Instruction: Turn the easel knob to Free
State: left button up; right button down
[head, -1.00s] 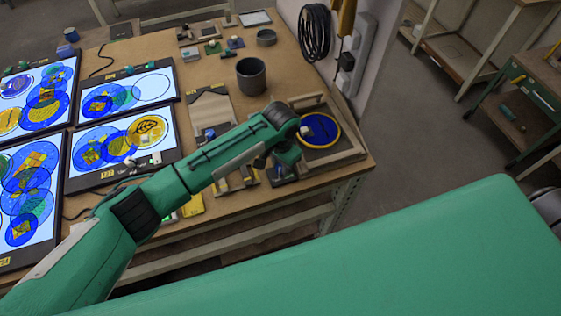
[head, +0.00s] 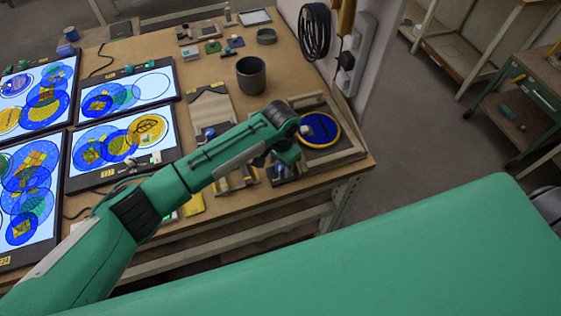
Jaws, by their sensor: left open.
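The easel (head: 348,155) looks like a low wooden frame at the right end of the workbench. A blue disc with a yellow rim (head: 325,127) lies in it. A small pale block (head: 305,130) shows at the disc's left side; I cannot tell if it is the knob. No knob or Free mark can be made out. My left gripper (head: 287,158) is at the frame's left front corner, pointing down and partly hidden by its own wrist. It is open, with nothing seen in it. My right gripper is out of view.
Lit panels with coloured discs (head: 125,92) fill the bench's left side. A dark cup (head: 251,75) stands behind my left arm. A black cable coil (head: 315,32) hangs on the wall panel at the back right. Small parts lie at the back. Bare bench shows around the cup.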

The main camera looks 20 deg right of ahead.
aim_at(281, 165)
pick_arm(q)
notch_tip(281, 165, up, 14)
jog(key=b, duration=0.3)
jog(key=shift+f, duration=0.15)
dwell(0.4)
